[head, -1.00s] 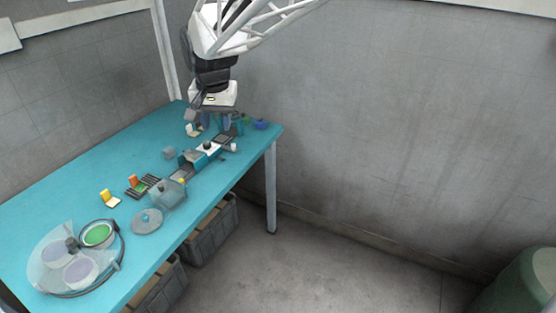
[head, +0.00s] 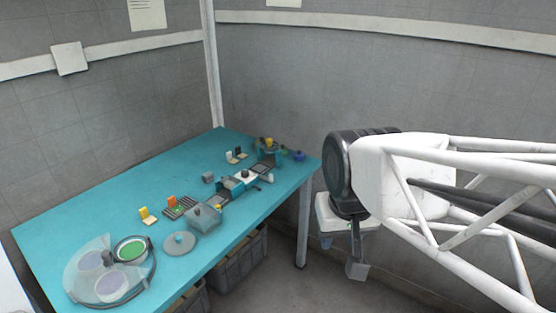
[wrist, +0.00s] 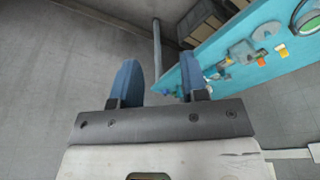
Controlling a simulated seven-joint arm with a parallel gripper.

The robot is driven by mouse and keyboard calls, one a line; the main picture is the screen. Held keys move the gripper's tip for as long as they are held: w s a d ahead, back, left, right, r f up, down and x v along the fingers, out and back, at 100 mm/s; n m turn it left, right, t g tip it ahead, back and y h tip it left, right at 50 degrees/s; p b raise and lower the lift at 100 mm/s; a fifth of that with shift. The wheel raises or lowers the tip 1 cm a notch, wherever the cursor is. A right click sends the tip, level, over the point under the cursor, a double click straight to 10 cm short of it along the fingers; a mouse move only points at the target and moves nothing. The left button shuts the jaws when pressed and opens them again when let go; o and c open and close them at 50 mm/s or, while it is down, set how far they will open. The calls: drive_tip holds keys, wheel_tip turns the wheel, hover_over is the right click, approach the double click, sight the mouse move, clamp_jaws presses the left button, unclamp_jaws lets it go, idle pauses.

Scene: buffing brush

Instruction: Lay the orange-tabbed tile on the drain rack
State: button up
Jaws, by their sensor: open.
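A tile with an orange tab (head: 171,202) stands at the left end of the dark slatted rack (head: 185,208) on the teal table; whether it rests on the slats is too small to tell. The orange tab also shows in the wrist view (wrist: 261,61). A yellow-tabbed tile (head: 147,216) lies on the table left of the rack. My gripper (wrist: 161,78) is open, with nothing between its blue fingers. In the head view it hangs right of the table, over the floor, well apart from the tiles; its fingers are mostly hidden there.
A grey disc lid (head: 180,244), a translucent box (head: 205,217) and a teal fixture (head: 240,184) line the right edge. Small tabbed pieces (head: 235,156) stand farther back. The table's left side is bare.

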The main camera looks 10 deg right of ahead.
drive_tip(key=s, duration=0.1)
drive_tip(key=s+f, duration=0.1)
drive_tip(key=shift+s+d+f, duration=0.15)
drive_tip(key=shift+s+d, duration=0.2)
drive_tip(key=shift+s, duration=0.05)
